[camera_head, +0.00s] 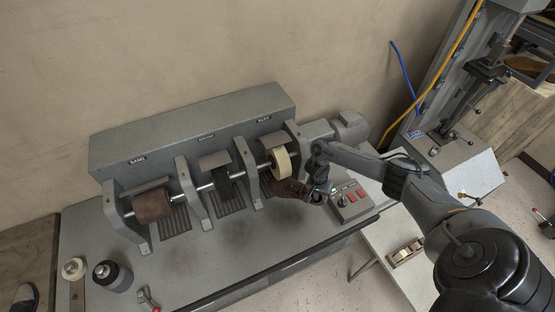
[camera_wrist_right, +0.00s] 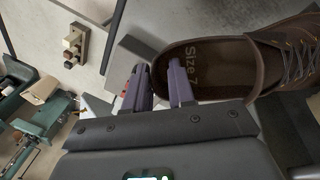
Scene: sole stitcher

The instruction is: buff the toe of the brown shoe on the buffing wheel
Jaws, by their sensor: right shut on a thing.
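The brown shoe (camera_head: 288,189) is in my right gripper, its toe side close to the cream buffing wheel (camera_head: 281,163). I cannot tell whether the toe touches the wheel. In the right wrist view the brown shoe (camera_wrist_right: 222,62) shows its open collar, laces and a "Size 7" insole. My right gripper (camera_head: 314,190) is shut on the shoe's back rim. In the wrist view the gripper (camera_wrist_right: 162,84) has one finger inside the opening and one outside. My left gripper is not in view.
A brown sanding drum (camera_head: 153,206) and a dark brush (camera_head: 221,181) sit on the same shaft, left of the wheel, between grey brackets. A control box with red buttons (camera_head: 356,196) stands right of the shoe. A dark canister (camera_head: 112,275) stands at the bench's front left.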

